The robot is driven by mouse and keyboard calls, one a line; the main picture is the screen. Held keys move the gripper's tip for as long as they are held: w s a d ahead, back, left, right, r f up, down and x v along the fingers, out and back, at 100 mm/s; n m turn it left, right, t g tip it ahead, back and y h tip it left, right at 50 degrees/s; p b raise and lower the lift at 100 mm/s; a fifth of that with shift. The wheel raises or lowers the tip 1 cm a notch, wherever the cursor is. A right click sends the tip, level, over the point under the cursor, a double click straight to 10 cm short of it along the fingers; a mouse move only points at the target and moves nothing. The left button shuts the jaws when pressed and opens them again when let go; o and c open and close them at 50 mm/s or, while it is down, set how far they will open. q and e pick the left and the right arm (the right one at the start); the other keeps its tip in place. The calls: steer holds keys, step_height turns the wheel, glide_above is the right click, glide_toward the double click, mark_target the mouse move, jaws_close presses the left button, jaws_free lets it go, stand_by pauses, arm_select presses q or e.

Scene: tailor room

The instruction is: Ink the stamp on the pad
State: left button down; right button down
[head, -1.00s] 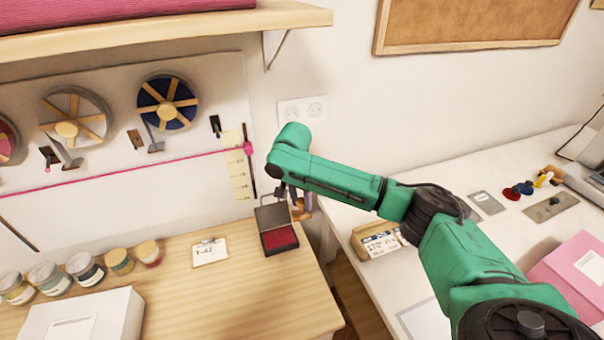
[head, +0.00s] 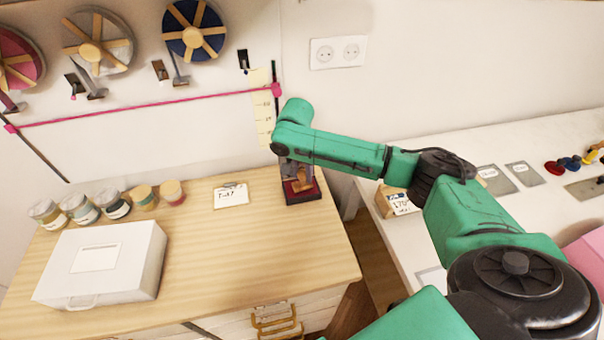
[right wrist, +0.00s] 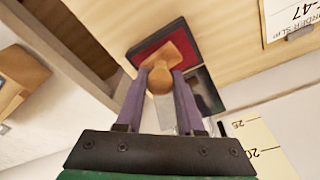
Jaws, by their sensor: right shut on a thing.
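The ink pad is a dark open case with a red inking surface (head: 289,190) at the right back of the wooden table. It also shows in the right wrist view (right wrist: 146,46), with its dark lid (right wrist: 207,92) open. My right gripper (head: 299,181) points down over the pad, its fingers shut on the wooden stamp (right wrist: 160,78). In the right wrist view the purple-grey fingers (right wrist: 160,85) flank the stamp's rounded handle. The stamp's base lies over the red surface; its underside is hidden, so I cannot tell whether it touches. My left gripper is out of view.
A small note card (head: 231,196) lies left of the pad. Several jars (head: 115,203) and a white box (head: 103,262) stand farther left. The wall is close behind the pad. A white desk (head: 480,150) is at the right, across a gap.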

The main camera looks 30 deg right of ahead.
stand_by(0.4)
steer(key=shift+f, duration=0.6)
steer(key=shift+s+a+f, duration=0.1)
steer(key=shift+s+f, duration=0.05)
steer(key=shift+f, duration=0.1)
stand_by(0.5)
steer(key=shift+s+f, duration=0.2)
steer(key=shift+f, duration=0.05)
stand_by(0.3)
steer(key=shift+p, duration=0.3)
steer(key=r+p, duration=0.2)
steer(key=p, duration=0.1)
steer(key=r+p, duration=0.5)
steer(key=p, duration=0.1)
steer(key=shift+w+r, duration=0.25)
steer(key=shift+w, duration=0.15)
steer(key=shift+f, duration=0.1)
